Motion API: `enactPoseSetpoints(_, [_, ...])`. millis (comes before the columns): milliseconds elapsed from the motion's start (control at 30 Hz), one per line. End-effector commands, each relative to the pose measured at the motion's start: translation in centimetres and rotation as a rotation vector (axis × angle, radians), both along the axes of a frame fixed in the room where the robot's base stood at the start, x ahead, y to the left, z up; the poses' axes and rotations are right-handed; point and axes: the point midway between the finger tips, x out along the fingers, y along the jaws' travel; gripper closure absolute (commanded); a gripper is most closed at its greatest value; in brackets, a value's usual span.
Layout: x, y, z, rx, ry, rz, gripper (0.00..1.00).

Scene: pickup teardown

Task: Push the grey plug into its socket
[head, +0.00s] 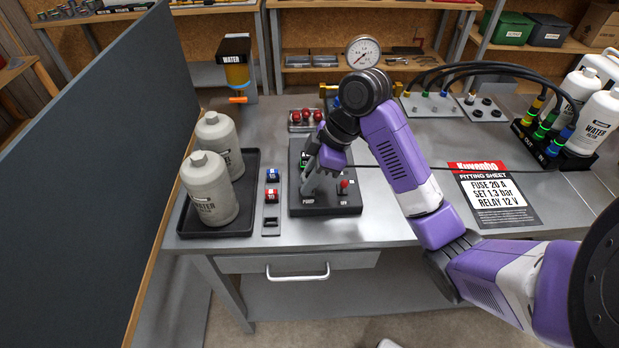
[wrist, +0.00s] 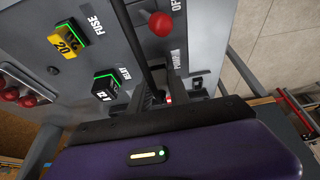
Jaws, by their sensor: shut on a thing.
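My gripper (head: 308,188) points down over the dark control panel (head: 330,210), near its PUMP label, in the head view. In the wrist view, my gripper (wrist: 168,95) is at the PUMP end of the panel, shut on the grey plug. The plug is mostly hidden by the fingers and the wrist housing. A black cable (wrist: 140,50) runs from between the fingers; in the head view a black cable (head: 400,167) runs right across the bench. The socket is hidden under my gripper, so I cannot tell how far the plug is in it.
A red-knobbed switch (wrist: 160,24) stands close beside my gripper. A yellow fuse (wrist: 70,40) and a green-edged relay (wrist: 107,88) sit on the panel. Left are a strip with blue and red parts (head: 272,196) and white filters (head: 208,190) in a black tray (head: 247,215). A fitting sheet (head: 492,195) lies right.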

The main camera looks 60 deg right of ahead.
Motion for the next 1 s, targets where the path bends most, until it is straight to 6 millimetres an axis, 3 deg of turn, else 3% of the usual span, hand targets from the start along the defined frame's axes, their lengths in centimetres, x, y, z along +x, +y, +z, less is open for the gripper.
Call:
enactPoseSetpoints(33, [-0.3,0.3,-1.4,0.009,0.030,0.002,1.00])
enactPoseSetpoints(1000, [-0.3,0.3,-2.7,0.008,0.030,0.004,1.00])
